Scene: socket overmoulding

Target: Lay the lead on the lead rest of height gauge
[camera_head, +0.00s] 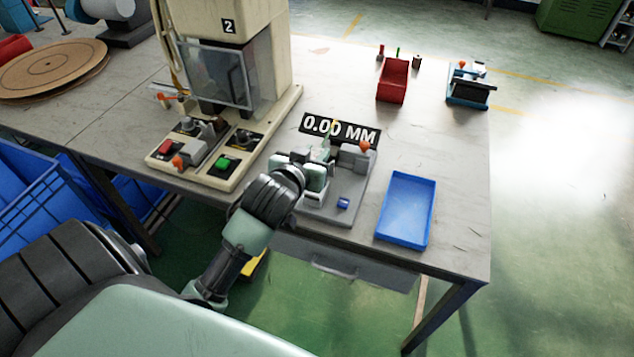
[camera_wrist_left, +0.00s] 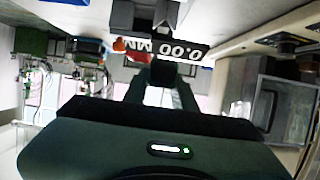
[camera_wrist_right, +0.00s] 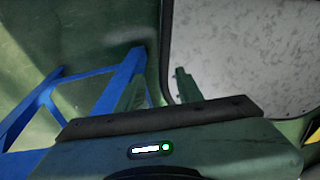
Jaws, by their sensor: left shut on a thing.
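The height gauge (camera_head: 351,188) is a grey fixture on the workbench, with an orange knob, a small blue part at its front and a black 0.00 MM display (camera_head: 358,134) behind it. The display also shows upside down in the left wrist view (camera_wrist_left: 185,52). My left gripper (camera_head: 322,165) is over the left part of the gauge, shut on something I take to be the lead. The lead is mostly hidden by the fingers, and I cannot make out the lead rest or any contact with it. My right gripper (camera_wrist_right: 160,82) is open and empty in the right wrist view.
A press marked 2 (camera_head: 225,60) stands left of the gauge. A blue tray (camera_head: 429,214) lies to its right. A red bin (camera_head: 392,82) and another small fixture (camera_head: 468,88) stand farther back. The bench between them is clear.

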